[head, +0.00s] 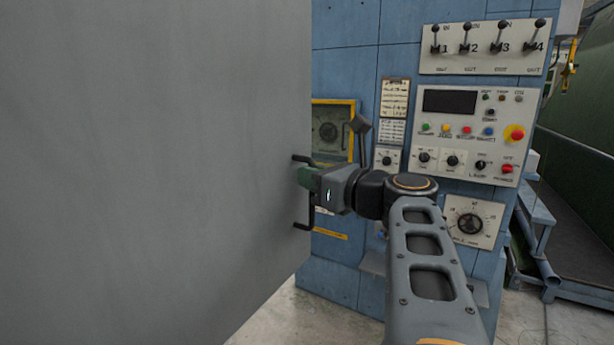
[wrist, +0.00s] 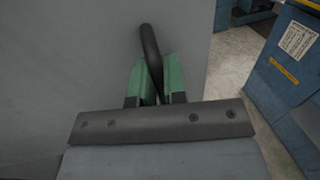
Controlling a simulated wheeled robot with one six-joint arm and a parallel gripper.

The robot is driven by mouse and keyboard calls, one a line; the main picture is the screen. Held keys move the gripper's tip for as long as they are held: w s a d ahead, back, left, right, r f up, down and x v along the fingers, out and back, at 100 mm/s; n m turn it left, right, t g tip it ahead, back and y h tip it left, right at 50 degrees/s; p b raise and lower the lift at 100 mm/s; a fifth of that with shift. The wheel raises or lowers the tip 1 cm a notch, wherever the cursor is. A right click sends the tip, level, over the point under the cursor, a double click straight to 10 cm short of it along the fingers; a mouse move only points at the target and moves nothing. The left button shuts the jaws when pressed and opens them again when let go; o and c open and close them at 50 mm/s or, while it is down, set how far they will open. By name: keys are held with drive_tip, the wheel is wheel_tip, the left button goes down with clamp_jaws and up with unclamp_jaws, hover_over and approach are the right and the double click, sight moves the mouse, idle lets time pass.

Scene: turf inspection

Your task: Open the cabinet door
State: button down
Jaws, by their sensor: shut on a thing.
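The cabinet door (head: 150,160) is a large plain grey panel that fills the left half of the head view. A dark bar handle (head: 301,224) stands out from its right edge. In the wrist view the handle (wrist: 150,45) rises between the two green fingers, in front of the grey door (wrist: 70,60). My gripper (head: 308,180) is shut on the handle, and it also shows in the wrist view (wrist: 158,82). The gripper covers the middle of the handle in the head view. I cannot tell how far the door stands open, and the cabinet's inside is hidden.
A blue control panel (head: 345,70) with levers, buttons and dials stands behind my arm on the right. A dark lever (head: 361,130) juts from it close to my wrist. Blue metal steps (head: 540,215) are at far right. Bare concrete floor (head: 290,318) shows below the door.

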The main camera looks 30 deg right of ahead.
drive_tip(key=shift+s, duration=0.1)
idle(0.3)
drive_tip(key=c, duration=1.2)
unclamp_jaws()
drive_tip(key=shift+s, duration=0.15)
